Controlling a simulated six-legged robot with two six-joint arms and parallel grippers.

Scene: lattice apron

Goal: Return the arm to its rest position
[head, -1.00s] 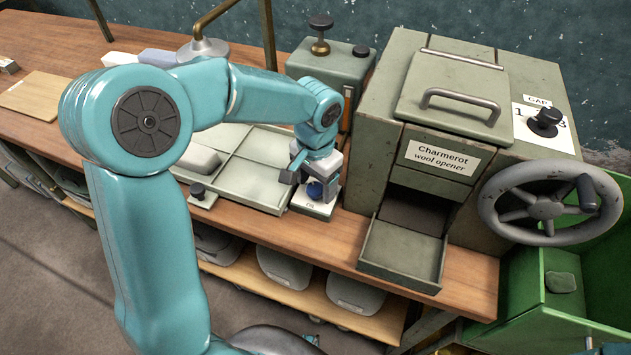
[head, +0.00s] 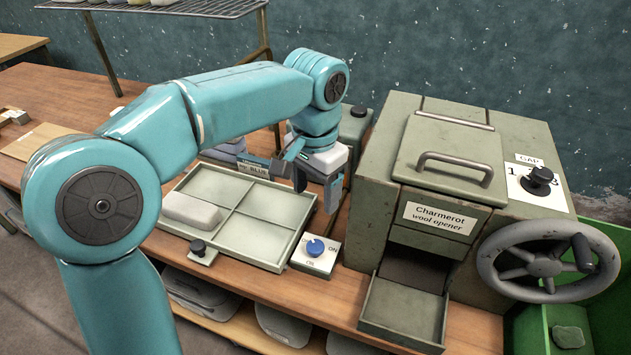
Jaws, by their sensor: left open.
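My left arm comes in from the left, bent at the elbow. Its gripper (head: 318,188) is open and empty, fingers pointing down. It hangs above the bench, over the right edge of the divided tray (head: 231,233) and behind the small white switch box with a blue knob (head: 316,247). The gripper is apart from the knob, which is now in full view. My right gripper is not in view.
The wool opener (head: 442,165) stands close to the gripper's right, with a handwheel (head: 548,262) and an open chute. A grey block (head: 191,211) lies in the tray's left part. A wire shelf (head: 190,8) stands behind. A green bin (head: 560,318) is at right.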

